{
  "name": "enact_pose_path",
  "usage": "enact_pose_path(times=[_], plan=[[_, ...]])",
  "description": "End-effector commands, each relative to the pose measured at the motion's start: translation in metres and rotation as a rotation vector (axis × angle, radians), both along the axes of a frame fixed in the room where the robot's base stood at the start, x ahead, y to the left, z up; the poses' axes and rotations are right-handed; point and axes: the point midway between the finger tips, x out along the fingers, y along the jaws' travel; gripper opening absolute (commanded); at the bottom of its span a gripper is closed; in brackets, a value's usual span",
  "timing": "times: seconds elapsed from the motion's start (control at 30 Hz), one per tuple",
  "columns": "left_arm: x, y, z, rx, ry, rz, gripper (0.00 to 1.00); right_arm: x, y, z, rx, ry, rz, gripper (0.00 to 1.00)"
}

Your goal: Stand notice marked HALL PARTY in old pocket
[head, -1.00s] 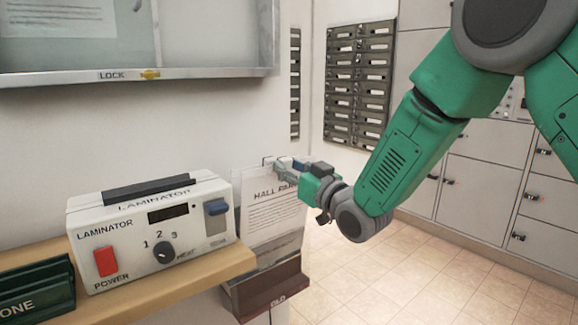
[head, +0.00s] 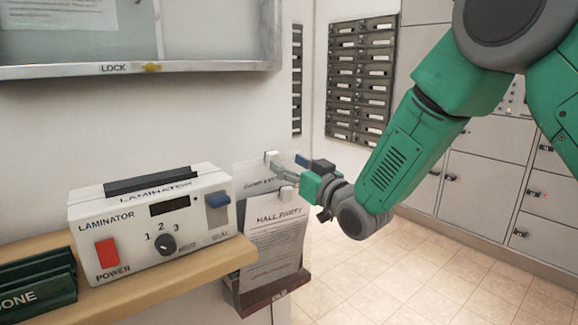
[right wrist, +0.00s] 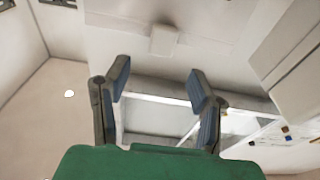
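The HALL PARTY notice (head: 275,240) is a white printed sheet, slightly tilted, with a white tab at its top. Its lower edge is behind the front of the dark reddish-brown pocket marked OLD (head: 262,302), low on the wall end beside the shelf. My right gripper (head: 290,170) is above the notice, apart from it. In the right wrist view its blue-padded fingers (right wrist: 158,85) are spread with nothing gripped; pale sheet edges show below and between them. My left gripper is not in view.
Another notice (head: 255,180) hangs higher behind. A white laminator (head: 150,230) stands on a wooden shelf (head: 190,285), with a dark green box (head: 35,290) at left. A glazed case (head: 200,35) is above. Mailboxes (head: 362,85) and lockers (head: 480,180) stand behind open floor.

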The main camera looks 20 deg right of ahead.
Motion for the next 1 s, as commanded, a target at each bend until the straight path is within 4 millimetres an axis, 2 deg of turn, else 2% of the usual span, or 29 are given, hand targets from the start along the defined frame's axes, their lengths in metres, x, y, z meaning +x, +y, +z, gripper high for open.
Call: enact_pose_path(times=[0.17, 0.27, 0.7, 0.83, 1.0], plan=[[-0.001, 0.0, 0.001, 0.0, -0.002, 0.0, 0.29, -0.001, -0.001, -0.001, 0.0, 0.001, 0.0, 0.5], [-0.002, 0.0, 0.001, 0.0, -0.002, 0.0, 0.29, -0.008, -0.004, -0.002, 0.0, 0.002, -0.001, 0.5], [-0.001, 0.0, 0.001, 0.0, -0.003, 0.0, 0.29, -0.088, -0.033, -0.015, 0.001, 0.003, -0.002, 0.5], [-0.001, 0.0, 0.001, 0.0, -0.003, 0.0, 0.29, -0.103, -0.038, -0.019, 0.0, 0.003, 0.0, 0.5], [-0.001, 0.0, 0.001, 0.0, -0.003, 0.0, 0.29, -0.11, -0.041, -0.019, 0.001, 0.001, 0.0, 0.5]])
